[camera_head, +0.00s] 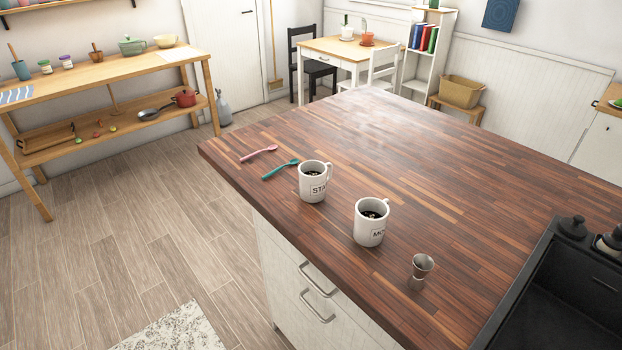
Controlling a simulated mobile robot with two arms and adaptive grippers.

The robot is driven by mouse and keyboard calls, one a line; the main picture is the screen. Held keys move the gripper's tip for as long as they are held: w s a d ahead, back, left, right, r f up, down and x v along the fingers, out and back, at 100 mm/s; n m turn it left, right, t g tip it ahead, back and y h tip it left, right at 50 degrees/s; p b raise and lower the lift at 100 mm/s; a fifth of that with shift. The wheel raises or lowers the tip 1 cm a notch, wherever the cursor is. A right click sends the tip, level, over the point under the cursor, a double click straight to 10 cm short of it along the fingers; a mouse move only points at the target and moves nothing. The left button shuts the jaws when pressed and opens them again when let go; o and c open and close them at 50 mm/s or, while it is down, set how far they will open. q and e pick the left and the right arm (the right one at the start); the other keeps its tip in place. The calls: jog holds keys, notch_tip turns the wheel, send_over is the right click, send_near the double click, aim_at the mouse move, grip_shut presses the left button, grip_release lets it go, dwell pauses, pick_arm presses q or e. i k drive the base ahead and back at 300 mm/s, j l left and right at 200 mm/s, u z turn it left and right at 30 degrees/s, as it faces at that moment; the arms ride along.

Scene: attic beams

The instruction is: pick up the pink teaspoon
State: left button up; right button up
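The pink teaspoon (258,153) lies flat on the dark wooden countertop (420,150), near its left corner. A teal teaspoon (280,169) lies just in front of it and to the right, apart from it. Nothing covers the pink teaspoon. Neither of my grippers shows in the head view.
Two white mugs with dark contents, one (313,181) beside the teal teaspoon and one (371,221) nearer, stand on the counter. A small metal cup (421,267) stands near the front edge. A black unit (560,290) is at right. The counter's middle and back are clear.

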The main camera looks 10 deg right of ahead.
aim_at(271, 146)
jog(key=i+j+z, duration=0.15)
jog(key=z, duration=0.3)
jog(key=j+z, duration=0.25)
jog(key=z, duration=0.25)
jog(key=i+j+z, duration=0.1)
jog(key=j+z, duration=0.15)
jog(key=z, duration=0.2)
